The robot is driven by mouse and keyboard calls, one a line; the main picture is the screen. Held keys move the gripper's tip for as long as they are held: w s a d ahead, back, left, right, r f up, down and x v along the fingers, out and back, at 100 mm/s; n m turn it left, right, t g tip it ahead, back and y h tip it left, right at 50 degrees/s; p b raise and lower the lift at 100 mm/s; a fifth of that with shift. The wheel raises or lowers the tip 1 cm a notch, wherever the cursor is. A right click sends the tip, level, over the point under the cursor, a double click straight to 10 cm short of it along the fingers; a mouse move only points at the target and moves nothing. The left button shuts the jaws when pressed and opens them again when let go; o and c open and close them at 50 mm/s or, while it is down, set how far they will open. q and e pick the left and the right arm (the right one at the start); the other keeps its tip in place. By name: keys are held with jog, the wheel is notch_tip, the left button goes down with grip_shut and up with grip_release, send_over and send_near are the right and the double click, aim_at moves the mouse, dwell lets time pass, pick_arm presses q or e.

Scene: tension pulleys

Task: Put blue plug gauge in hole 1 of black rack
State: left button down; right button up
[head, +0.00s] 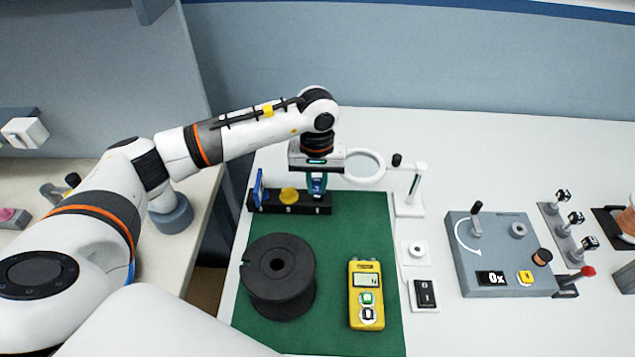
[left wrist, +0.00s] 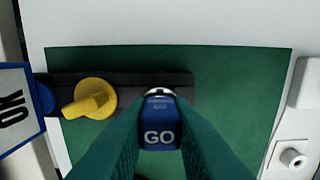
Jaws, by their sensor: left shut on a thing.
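The black rack (head: 305,210) lies at the back left of the green mat; it also shows in the left wrist view (left wrist: 130,82). My left gripper (head: 317,188) points down over the rack's right end. Its green fingers are shut on the blue plug gauge (left wrist: 158,132), marked GO. The gauge's pale end lies over the rack's right end in the left wrist view. I cannot tell whether it is in a hole or above it. A yellow knobbed piece (left wrist: 92,98) stands on the rack, left of the gauge. My right gripper is not in view.
A blue-edged OK sign (left wrist: 14,108) stands at the rack's left end. A ring magnifier (head: 364,166) is close right of my left gripper. A black spool (head: 280,290) and a yellow meter (head: 367,294) stand on the green mat (head: 345,222). A grey crank box (head: 490,255) is farther right.

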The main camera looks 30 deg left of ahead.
pick_arm(q)
jog(key=shift+r+b, duration=0.15)
jog(key=shift+b, duration=0.15)
dwell(0.5)
jog(key=shift+f+b, duration=0.4)
jog(key=shift+r, duration=0.3)
dwell(0.6)
jog(key=shift+w+d+r+b, duration=0.1)
jog(key=shift+b, duration=0.3)
dwell(0.3)
jog(key=shift+f+b, duration=0.4)
